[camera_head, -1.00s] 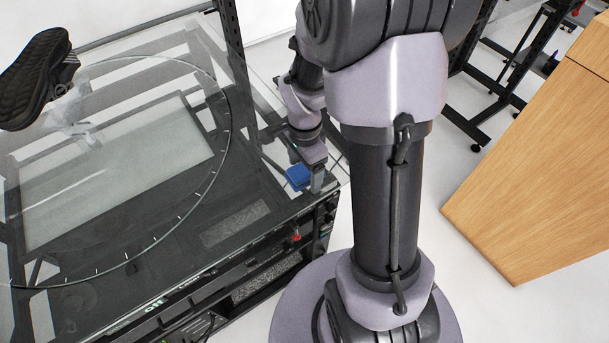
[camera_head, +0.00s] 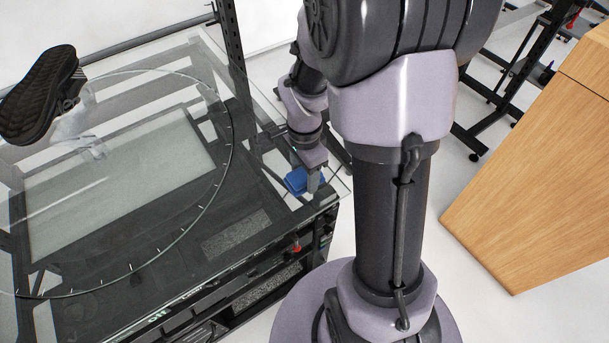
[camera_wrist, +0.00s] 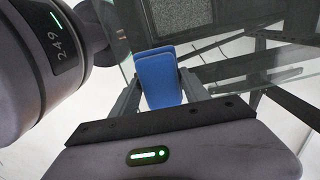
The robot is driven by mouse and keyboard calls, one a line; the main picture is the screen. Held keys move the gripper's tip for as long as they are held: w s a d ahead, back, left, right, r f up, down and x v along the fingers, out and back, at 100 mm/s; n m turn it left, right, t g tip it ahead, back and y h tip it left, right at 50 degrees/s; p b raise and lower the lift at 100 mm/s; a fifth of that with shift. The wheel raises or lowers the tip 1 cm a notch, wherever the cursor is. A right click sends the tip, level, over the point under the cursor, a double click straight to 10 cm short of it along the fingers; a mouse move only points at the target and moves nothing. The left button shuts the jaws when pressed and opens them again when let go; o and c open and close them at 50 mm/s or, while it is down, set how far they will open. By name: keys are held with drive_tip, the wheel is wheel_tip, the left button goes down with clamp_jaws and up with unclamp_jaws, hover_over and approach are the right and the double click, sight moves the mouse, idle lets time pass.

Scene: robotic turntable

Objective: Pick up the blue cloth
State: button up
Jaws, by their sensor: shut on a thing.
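The blue cloth (camera_head: 295,181) is a small folded block near the right corner of the glass table top in the head view. My gripper (camera_head: 312,180) is at the cloth, pointing down, and partly covers it. In the wrist view the cloth (camera_wrist: 158,78) sits between the two fingers of my gripper (camera_wrist: 160,92), with a finger along each side. The gripper is shut on the cloth. I cannot tell whether the cloth touches the glass.
The glass-topped turntable (camera_head: 232,140) has a dark shoe (camera_head: 40,95) on its far left. A red button (camera_head: 296,248) is on the table's front. A wooden cabinet (camera_head: 530,190) stands at right.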

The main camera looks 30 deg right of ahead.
drive_tip(key=s+a, duration=0.4)
drive_tip(key=s, duration=0.1)
drive_tip(key=s+a+r+p, duration=0.1)
drive_tip(key=s+a, duration=0.1)
drive_tip(key=shift+s, duration=0.2)
drive_tip(key=s+a+b, duration=0.4)
drive_tip(key=s+b, duration=0.1)
drive_tip(key=b, duration=0.2)
drive_tip(key=shift+r+b, duration=0.2)
drive_tip(key=shift+b, duration=0.15)
